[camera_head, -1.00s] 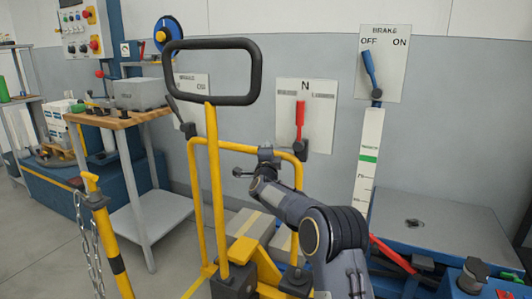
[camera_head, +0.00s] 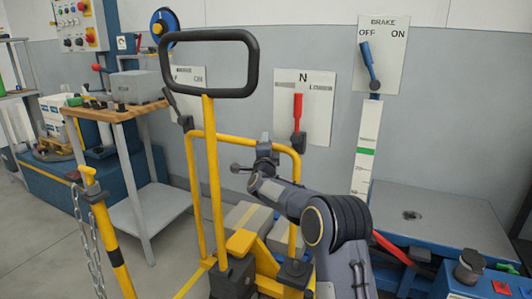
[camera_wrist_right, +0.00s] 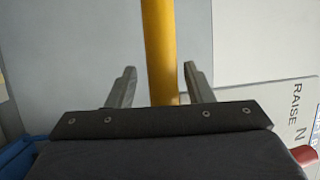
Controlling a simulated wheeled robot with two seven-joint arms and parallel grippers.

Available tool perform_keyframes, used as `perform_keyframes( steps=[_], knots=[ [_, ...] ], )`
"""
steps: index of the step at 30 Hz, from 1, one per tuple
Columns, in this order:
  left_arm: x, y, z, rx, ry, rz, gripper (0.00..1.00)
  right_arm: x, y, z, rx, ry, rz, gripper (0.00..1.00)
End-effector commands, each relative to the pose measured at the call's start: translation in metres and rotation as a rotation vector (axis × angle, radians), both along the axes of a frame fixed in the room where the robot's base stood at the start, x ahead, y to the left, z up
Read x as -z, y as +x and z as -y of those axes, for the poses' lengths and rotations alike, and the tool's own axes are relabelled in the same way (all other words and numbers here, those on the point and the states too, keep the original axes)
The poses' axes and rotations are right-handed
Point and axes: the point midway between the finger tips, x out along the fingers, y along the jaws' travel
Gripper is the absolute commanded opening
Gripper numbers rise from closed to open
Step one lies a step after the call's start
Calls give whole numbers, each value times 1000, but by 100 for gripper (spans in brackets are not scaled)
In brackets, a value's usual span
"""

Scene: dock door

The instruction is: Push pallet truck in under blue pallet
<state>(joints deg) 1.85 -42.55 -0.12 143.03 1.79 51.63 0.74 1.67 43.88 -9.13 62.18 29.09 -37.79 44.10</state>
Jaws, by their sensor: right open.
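The pallet truck has a black loop handle (camera_head: 210,63) on a yellow post (camera_head: 212,170), with a yellow hoop frame (camera_head: 235,138) around its lower part. My right gripper (camera_head: 247,167) is at the hoop, among its yellow bars. In the right wrist view its two fingers (camera_wrist_right: 159,72) stand apart on either side of a yellow bar (camera_wrist_right: 160,30); I cannot tell whether they touch it. I cannot make out a blue pallet; the truck's low front is partly hidden by its frame and my right arm. My left gripper is not in view.
Grey boxes (camera_head: 248,217) sit low behind the frame. A wooden-topped table (camera_head: 120,112) stands left, with a yellow post and chain (camera_head: 108,225) nearer. A wall plate with a red lever (camera_head: 298,112) and a BRAKE plate with a blue lever (camera_head: 367,62) hang behind. A blue-grey platform (camera_head: 430,215) is at right.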

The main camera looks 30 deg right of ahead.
Motion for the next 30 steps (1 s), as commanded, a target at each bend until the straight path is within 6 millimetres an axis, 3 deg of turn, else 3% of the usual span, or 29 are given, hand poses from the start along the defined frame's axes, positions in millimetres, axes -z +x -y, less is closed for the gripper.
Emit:
perform_keyframes(
  steps=[12, 30],
  knots=[
    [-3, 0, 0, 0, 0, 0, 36, 10, -50, -26, 0, 1, 0, 47],
    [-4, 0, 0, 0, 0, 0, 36, 12, -54, -29, 1, 0, 0, 47]
  ],
)
